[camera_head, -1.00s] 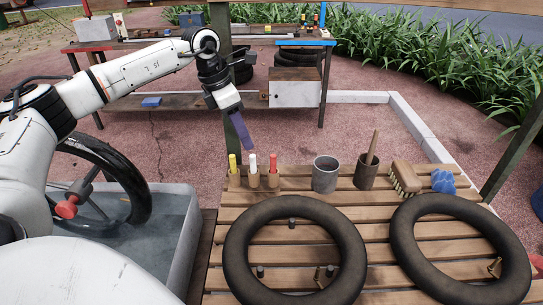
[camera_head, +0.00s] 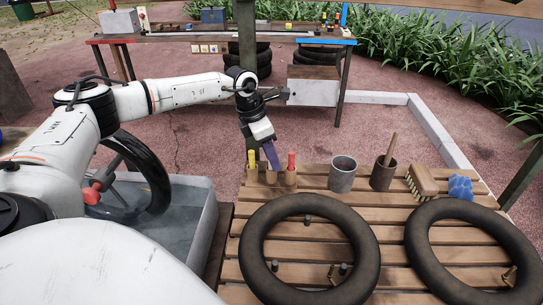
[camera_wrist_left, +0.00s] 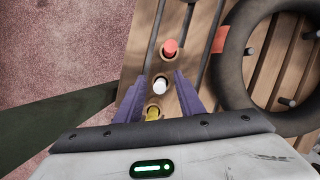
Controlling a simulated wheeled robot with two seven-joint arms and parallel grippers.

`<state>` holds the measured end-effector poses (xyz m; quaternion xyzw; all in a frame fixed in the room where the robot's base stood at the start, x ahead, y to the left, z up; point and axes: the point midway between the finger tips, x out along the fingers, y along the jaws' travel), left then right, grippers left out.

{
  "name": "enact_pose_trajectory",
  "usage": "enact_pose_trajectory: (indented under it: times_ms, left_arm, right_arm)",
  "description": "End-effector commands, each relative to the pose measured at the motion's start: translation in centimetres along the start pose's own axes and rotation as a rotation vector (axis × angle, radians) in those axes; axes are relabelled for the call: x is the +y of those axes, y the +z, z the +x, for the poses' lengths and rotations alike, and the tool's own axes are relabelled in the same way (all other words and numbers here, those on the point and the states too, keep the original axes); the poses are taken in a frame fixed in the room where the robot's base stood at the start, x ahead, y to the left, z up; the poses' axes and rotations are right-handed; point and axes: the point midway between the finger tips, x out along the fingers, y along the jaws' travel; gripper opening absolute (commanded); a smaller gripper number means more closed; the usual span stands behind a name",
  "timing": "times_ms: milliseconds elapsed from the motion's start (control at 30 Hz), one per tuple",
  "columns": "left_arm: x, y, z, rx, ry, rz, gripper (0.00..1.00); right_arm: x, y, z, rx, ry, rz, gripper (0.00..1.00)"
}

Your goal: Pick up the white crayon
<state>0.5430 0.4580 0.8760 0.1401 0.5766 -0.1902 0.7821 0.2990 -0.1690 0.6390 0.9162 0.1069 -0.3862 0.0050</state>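The white crayon (camera_wrist_left: 160,85) stands in the middle hole of a small wooden holder, between the yellow crayon (camera_head: 252,159) and the red crayon (camera_head: 291,160). My left gripper (camera_head: 272,162) is over the holder, pointing down. In the left wrist view its two purple fingers (camera_wrist_left: 160,88) are apart, one on each side of the white crayon, with gaps to it. In the head view the gripper hides the white crayon. The red crayon (camera_wrist_left: 170,47) is beyond the fingertips and the yellow one (camera_wrist_left: 152,113) is nearer the palm. My right gripper is not in view.
A grey metal cup (camera_head: 342,175), a brown cup with a stick (camera_head: 384,174), a brush (camera_head: 422,181) and a blue object (camera_head: 460,187) stand right of the holder. Two black tires (camera_head: 310,247) lie on the slatted table. A grey tub (camera_head: 195,215) is at left.

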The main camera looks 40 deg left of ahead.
Motion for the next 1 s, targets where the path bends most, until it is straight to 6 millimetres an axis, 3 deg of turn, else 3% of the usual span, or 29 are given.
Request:
enact_pose_trajectory:
  times_ms: [33,233,633,1000]
  left_arm:
    - [0.0,0.0,0.0,0.000,0.000,0.000,0.35]
    - [0.0,0.0,0.0,0.000,0.000,0.000,0.01]
    - [0.0,0.3,-0.8,-0.002,0.000,0.001,0.00]
    - [0.0,2.4,-7.5,-0.004,0.002,0.002,0.00]
  right_arm:
    - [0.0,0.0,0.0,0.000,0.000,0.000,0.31]
    - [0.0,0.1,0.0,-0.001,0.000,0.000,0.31]
    - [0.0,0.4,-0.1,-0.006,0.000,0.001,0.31]
    - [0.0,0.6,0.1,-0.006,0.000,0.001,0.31]
